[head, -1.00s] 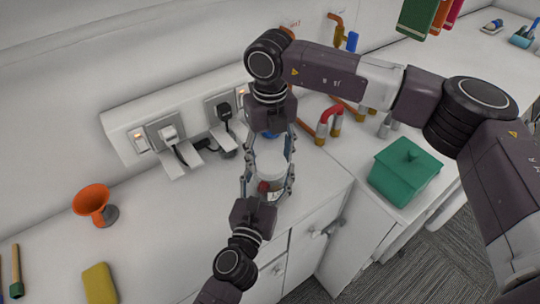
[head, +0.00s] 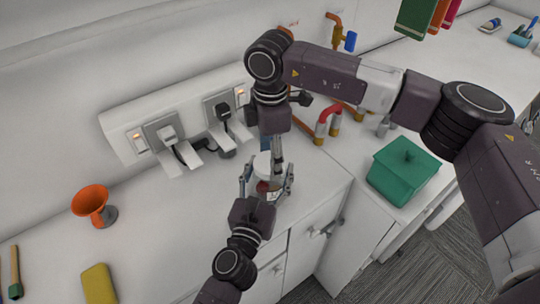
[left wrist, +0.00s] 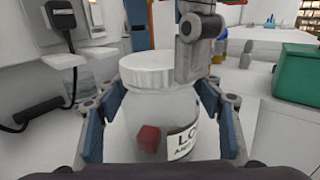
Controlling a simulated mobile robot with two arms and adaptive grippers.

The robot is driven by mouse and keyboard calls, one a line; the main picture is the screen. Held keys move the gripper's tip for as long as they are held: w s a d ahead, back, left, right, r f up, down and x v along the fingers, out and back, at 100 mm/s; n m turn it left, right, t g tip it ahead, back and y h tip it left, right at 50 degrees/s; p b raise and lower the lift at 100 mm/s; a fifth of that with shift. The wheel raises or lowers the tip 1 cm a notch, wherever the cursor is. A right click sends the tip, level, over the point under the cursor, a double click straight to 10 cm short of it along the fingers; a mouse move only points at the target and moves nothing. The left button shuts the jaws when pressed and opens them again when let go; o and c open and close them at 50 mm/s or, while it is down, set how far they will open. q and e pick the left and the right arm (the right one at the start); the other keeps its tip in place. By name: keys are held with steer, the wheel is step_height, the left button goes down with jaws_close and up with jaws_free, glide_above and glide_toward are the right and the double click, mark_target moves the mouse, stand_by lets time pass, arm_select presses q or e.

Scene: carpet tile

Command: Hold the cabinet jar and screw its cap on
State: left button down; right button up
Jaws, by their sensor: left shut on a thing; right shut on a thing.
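The clear jar (left wrist: 165,118) stands upright on the white counter, with a dark red block (left wrist: 149,139) inside and a white label with black letters. It also shows in the head view (head: 265,187). My left gripper (head: 267,179) is shut around the jar's body, one blue-padded finger on each side. The white ribbed cap (left wrist: 158,68) sits on top of the jar and looks level; how tightly it sits cannot be told. My right gripper (head: 274,164) points down from above, shut on the cap, its fingers seen edge-on. It partly hides the cap.
A socket strip (head: 175,122) with plugs runs along the wall behind. A green lidded box (head: 403,172) stands at right, near red-handled pipes (head: 327,120). An orange funnel (head: 91,201) and yellow sponge (head: 99,284) lie at left. The counter's front edge is close to the jar.

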arm_select(q)
steer(key=shift+f, duration=0.1)
arm_select(e)
steer(key=shift+m, duration=0.9)
steer(key=o, duration=0.8)
steer(key=shift+c, duration=0.2)
step_height(320, 180, up, 12)
arm_select(q)
steer(key=c, duration=0.5)
jaws_free()
